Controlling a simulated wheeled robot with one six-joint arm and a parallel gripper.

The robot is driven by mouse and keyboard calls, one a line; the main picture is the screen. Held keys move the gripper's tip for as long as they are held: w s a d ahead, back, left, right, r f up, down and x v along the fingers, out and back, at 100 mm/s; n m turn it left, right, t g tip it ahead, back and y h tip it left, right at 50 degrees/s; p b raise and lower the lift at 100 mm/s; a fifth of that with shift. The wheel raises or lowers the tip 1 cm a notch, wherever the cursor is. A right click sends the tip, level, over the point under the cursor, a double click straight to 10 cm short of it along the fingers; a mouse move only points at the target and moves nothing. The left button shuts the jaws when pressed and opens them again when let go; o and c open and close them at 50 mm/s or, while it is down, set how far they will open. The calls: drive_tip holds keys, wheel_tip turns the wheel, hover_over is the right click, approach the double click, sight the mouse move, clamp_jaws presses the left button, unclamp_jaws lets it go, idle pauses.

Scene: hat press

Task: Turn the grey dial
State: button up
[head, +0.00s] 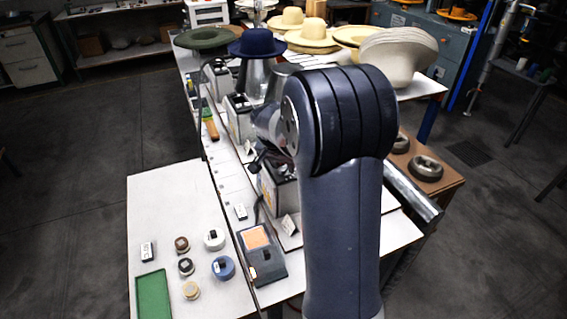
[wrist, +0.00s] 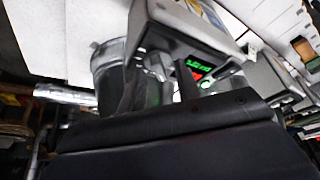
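A pale grey round dial-like piece (head: 214,240) lies on the white table at the front left in the head view, among other round pieces; I cannot tell for certain that it is the task's dial. In the wrist view a control box (wrist: 190,35) shows a green and red display (wrist: 199,69) and a small round light-coloured part (wrist: 207,83) beside it. A wide dark body, seemingly my gripper (wrist: 180,125), fills the lower wrist view close to this box. Its fingertips are not clearly seen. In the head view my arm hides the gripper.
Brown (head: 182,244), dark (head: 186,267), blue (head: 223,268) and beige (head: 191,290) round pieces lie near a green tray (head: 151,296). A dark device with an orange pad (head: 256,237) stands beside them. Control boxes line the bench; a navy hat (head: 257,42) sits behind.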

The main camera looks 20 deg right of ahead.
drive_tip(key=shift+d+f, duration=0.1)
drive_tip(key=shift+c, duration=0.3)
clamp_jaws()
drive_tip(key=shift+f+m+b, duration=0.1)
drive_tip(key=shift+m+b, duration=0.2)
drive_tip(key=shift+b, duration=0.15)
drive_tip(key=shift+w+m+g+h+b, duration=0.15)
drive_tip(key=shift+m+g+h+b, duration=0.15)
drive_tip(key=shift+m+b, duration=0.6)
drive_tip(key=shift+m+g+h+b, duration=0.3)
drive_tip(key=shift+m+g+b, duration=0.45)
drive_tip(key=shift+m, duration=0.95)
drive_tip(key=shift+o, duration=0.3)
unclamp_jaws()
